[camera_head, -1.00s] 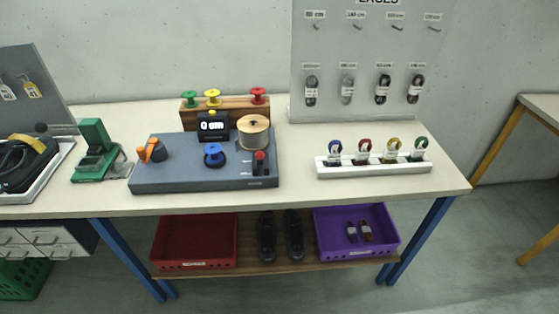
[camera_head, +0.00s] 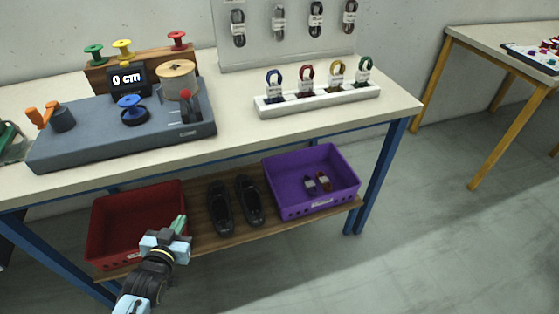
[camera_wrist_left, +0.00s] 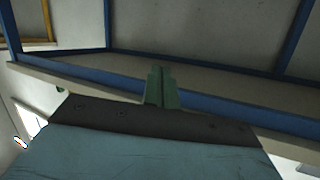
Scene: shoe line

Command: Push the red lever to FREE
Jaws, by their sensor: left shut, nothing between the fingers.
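The red-topped lever (camera_head: 186,97) stands on the right end of the grey machine base (camera_head: 90,147) on the table. Its label is too small to read, so I cannot tell which position it is in. My left gripper (camera_head: 180,222) is in front of the table, lower than the tabletop and near the red bin. Its green fingers are shut and empty, well apart from the lever. In the left wrist view the shut fingers (camera_wrist_left: 161,88) show against the table's underside and blue frame. The right gripper is not in view.
The machine also carries a spool (camera_head: 177,80), a display (camera_head: 127,79) reading 0 cm, a blue knob (camera_head: 132,110) and an orange crank (camera_head: 46,115). A white lace rack (camera_head: 316,98) stands to the right. A red bin (camera_head: 125,215), black shoes and purple bin (camera_head: 315,185) are below.

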